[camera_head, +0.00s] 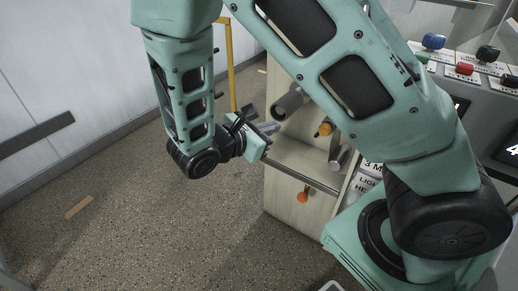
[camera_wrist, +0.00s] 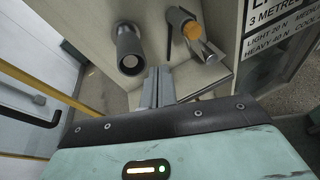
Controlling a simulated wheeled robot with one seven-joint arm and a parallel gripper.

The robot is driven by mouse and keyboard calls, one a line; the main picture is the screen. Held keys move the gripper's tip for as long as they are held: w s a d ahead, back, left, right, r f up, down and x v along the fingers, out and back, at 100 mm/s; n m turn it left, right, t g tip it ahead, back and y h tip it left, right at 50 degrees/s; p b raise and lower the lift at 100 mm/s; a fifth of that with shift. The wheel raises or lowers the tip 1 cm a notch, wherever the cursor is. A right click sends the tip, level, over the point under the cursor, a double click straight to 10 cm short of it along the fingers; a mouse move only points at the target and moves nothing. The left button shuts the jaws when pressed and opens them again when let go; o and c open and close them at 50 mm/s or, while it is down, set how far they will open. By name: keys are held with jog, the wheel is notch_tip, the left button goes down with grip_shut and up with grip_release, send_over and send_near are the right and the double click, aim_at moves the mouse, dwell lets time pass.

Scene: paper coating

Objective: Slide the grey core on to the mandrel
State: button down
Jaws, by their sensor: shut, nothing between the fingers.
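A dark grey tube (camera_head: 290,103), which looks like the grey core, sticks out from the pale machine panel. In the wrist view it shows (camera_wrist: 130,48) with its open end toward the camera and a paler collar behind it. A light centre shows inside its end; I cannot tell clearly how far it sits around the mandrel. My gripper (camera_head: 272,128) is beside and just below the tube's near end. Its two grey fingers (camera_wrist: 157,78) are together, shut and empty, to the right of the tube in the wrist view, apparently apart from it.
An orange knob (camera_wrist: 192,30) and a bare silver roller (camera_wrist: 209,52) stand right of the tube. A ledge with a metal bar (camera_head: 303,176) runs below, with another orange knob (camera_head: 303,197) under it. A yellow post (camera_head: 231,65) stands behind. The floor (camera_head: 150,235) at left is open.

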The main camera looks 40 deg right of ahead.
aim_at(280, 111)
jog(key=shift+w+d+f+n+t+h+b, duration=0.35)
jog(key=shift+w+d+f+n+t+b, duration=0.2)
jog(key=shift+w+d+b, duration=0.5)
jog(key=shift+w+d+f+n+t+h+b, duration=0.45)
jog(key=shift+w+d+f+t+b, duration=0.25)
jog(key=shift+w+d, duration=0.4)
jog(key=shift+w+d+f+n+t+h+b, duration=0.3)
jog(key=shift+w+d+f+n+t+b, duration=0.25)
jog(key=shift+w+d+b, duration=0.55)
jog(key=shift+w+d+p, duration=0.3)
jog(key=shift+w+d, duration=0.2)
jog(key=shift+d, duration=0.15)
jog(key=shift+a, duration=0.15)
jog(key=shift+p+v, duration=0.7)
jog(key=shift+v, duration=0.35)
jog(key=p+v, duration=0.1)
jog(key=v, duration=1.6)
jog(key=shift+s+a+p, duration=0.2)
jog(key=shift+a+p, duration=0.1)
jog(key=shift+a, duration=0.1)
jog(key=shift+r, duration=0.1)
